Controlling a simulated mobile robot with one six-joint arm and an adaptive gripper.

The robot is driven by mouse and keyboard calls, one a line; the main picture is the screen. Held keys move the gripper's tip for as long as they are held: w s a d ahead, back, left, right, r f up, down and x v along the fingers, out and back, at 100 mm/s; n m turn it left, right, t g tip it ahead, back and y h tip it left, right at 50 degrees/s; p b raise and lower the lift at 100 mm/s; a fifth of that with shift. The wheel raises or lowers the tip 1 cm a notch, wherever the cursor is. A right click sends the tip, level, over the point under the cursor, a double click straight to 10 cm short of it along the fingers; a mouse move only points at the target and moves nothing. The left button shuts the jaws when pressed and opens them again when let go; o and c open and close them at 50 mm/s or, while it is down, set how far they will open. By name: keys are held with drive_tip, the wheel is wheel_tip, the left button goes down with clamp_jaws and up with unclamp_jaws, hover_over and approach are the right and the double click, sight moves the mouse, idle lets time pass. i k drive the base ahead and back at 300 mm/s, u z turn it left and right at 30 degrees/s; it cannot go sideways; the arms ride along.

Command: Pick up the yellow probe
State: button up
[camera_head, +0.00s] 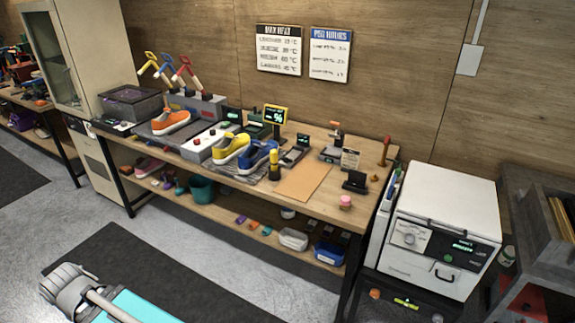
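I cannot tell for certain which item is the yellow probe. Tilted tools with loop-shaped ends rise from a grey rack (207,108) at the back left of the workbench, and one is a yellow tool (150,57). A red tool and a blue tool stand beside it. A short yellow-and-black upright item (274,160) stands at the bench's front, right of the blue sneaker (257,158). No fingertips of my gripper can be made out. Grey rounded parts of my own body show at the lower left, away from the bench.
The wooden workbench (305,187) also holds an orange sneaker (171,121), a yellow sneaker (231,148) and small devices. Its lower shelf holds a teal bucket (202,189) and boxes. A white machine (441,232) stands at the right. Open floor lies in front.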

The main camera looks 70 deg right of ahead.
sight(273, 153)
drive_tip(key=k, duration=1.5)
drive_tip(key=z, duration=1.65)
drive_tip(key=i, duration=1.4)
